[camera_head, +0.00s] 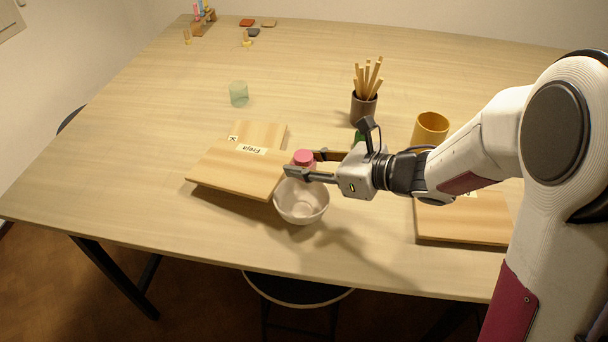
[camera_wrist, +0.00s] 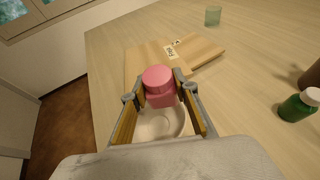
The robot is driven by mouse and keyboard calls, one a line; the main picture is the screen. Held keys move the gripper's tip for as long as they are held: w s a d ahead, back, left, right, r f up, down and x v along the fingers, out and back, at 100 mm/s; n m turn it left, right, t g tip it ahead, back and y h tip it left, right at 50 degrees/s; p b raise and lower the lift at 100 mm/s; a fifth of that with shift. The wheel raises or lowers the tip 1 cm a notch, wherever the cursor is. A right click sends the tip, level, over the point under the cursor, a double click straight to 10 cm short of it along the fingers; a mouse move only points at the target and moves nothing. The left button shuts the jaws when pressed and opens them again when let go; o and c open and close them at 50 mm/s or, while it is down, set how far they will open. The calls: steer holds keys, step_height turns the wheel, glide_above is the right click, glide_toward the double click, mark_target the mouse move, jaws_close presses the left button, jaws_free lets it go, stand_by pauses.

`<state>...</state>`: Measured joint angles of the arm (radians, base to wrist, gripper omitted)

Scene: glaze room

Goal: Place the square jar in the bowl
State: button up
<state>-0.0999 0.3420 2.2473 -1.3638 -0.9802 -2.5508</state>
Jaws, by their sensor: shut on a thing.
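The square jar (camera_wrist: 160,88) is pink with a round lid. My gripper (camera_head: 302,163) is shut on it, with one finger on each side in the wrist view. In the head view the jar's pink top (camera_head: 304,157) shows between the fingers. The bowl (camera_head: 301,206) is white and stands on the table just below the jar in the picture. In the wrist view the bowl (camera_wrist: 172,131) shows beneath and around the jar. The jar appears to be above the bowl; whether it touches the bowl I cannot tell.
Wooden boards with labels (camera_head: 225,172) lie left of the bowl, close to it. A brown cup of sticks (camera_head: 364,110), an ochre cup (camera_head: 431,129) and a green bottle (camera_wrist: 298,106) stand behind my arm. A greenish glass (camera_head: 239,94) stands farther back. Another board (camera_head: 465,222) lies right.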

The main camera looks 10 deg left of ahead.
stand_by(0.3)
steer(key=shift+f, duration=1.9)
steer(key=o, duration=1.2)
steer(key=shift+o, duration=0.2)
steer(key=shift+r, duration=0.1)
steer(key=v, duration=1.2)
